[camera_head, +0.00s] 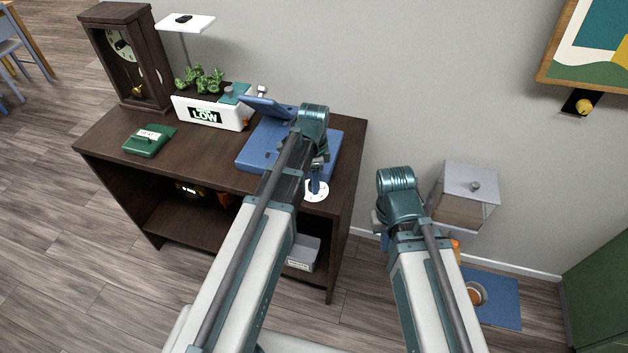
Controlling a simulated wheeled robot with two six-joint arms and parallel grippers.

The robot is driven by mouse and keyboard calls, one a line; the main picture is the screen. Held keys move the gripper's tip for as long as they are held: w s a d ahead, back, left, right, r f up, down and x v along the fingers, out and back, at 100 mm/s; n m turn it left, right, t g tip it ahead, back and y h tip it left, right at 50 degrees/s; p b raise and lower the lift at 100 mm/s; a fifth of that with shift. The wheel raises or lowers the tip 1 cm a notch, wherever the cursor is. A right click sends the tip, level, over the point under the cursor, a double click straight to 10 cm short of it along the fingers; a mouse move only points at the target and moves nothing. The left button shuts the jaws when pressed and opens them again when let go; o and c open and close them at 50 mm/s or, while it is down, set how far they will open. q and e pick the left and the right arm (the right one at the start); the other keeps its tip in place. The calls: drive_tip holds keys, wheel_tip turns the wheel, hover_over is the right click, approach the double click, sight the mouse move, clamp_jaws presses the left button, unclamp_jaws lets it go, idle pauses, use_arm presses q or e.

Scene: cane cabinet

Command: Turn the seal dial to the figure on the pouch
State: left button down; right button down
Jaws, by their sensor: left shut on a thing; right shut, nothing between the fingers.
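A blue sealer (247,158) with a raised blue lever (268,106) stands on the dark cabinet. At its front right is a round white dial plate (322,195) with small marks, too small to read. My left gripper (318,168) points down over the dial and is shut on its blue knob (315,187); my arm partly covers both. My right gripper (380,226) is low, right of the cabinet, mostly hidden behind its own arm, shut and empty. I cannot make out a pouch or a figure on it.
The dark cabinet (110,137) also holds a clock (125,50), a white planter marked LOW (205,113), and a green box-like item (148,141). A grey-topped bin (465,190) stands by the wall at right. A blue mat (505,300) lies on the floor.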

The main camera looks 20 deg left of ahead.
use_arm(q)
drive_tip(key=shift+c, duration=2.2)
unclamp_jaws()
drive_tip(key=shift+w, duration=0.1)
